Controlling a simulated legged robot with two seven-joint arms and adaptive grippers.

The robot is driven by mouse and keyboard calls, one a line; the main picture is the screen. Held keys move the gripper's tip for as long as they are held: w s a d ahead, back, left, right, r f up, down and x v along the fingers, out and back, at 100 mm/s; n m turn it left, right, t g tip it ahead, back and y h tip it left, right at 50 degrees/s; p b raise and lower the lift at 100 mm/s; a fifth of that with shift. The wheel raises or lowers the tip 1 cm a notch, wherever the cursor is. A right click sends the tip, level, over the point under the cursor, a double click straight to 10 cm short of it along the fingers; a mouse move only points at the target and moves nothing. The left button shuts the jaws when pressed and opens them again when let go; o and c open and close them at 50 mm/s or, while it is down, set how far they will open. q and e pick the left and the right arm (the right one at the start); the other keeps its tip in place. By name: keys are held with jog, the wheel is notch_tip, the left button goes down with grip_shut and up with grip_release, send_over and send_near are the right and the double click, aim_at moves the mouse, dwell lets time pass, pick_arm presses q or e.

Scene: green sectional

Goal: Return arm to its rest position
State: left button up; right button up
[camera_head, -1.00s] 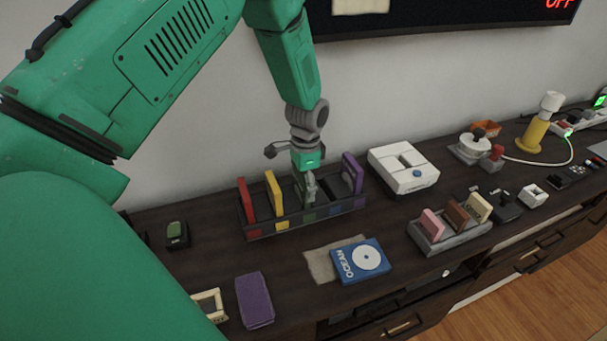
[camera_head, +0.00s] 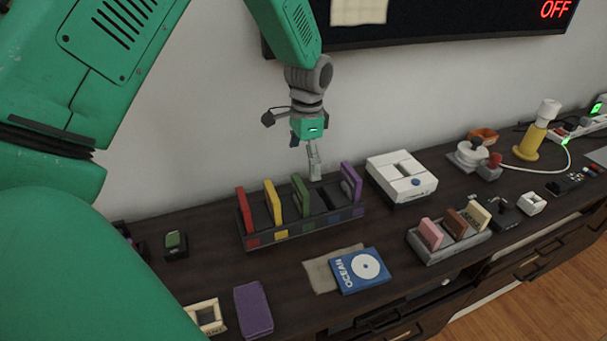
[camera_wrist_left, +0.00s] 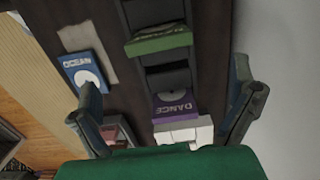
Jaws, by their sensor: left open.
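My left gripper (camera_head: 313,160) is open and empty in the head view, hanging above the back of the dark slotted rack (camera_head: 280,238). In the left wrist view its two fingers (camera_wrist_left: 168,115) are spread wide, with nothing between them. The rack holds a red cartridge (camera_head: 244,210), a yellow one (camera_head: 272,203), a green one (camera_head: 300,195) and a purple one (camera_head: 351,181), all upright. The slot between green and purple looks empty. The green cartridge (camera_wrist_left: 160,40) and the purple "DANCE" cartridge (camera_wrist_left: 175,106) also show in the left wrist view. My right gripper is not in view.
A blue "OCEAN" cartridge (camera_head: 360,270) lies partly on a beige cloth (camera_head: 318,274). A purple case (camera_head: 253,310) lies near the front edge. A white console (camera_head: 401,178) and a grey rack (camera_head: 450,248) with cartridges stand right. A dark screen (camera_head: 450,22) hangs on the wall.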

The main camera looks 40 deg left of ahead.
pick_arm(q)
jog(key=shift+r, duration=0.6)
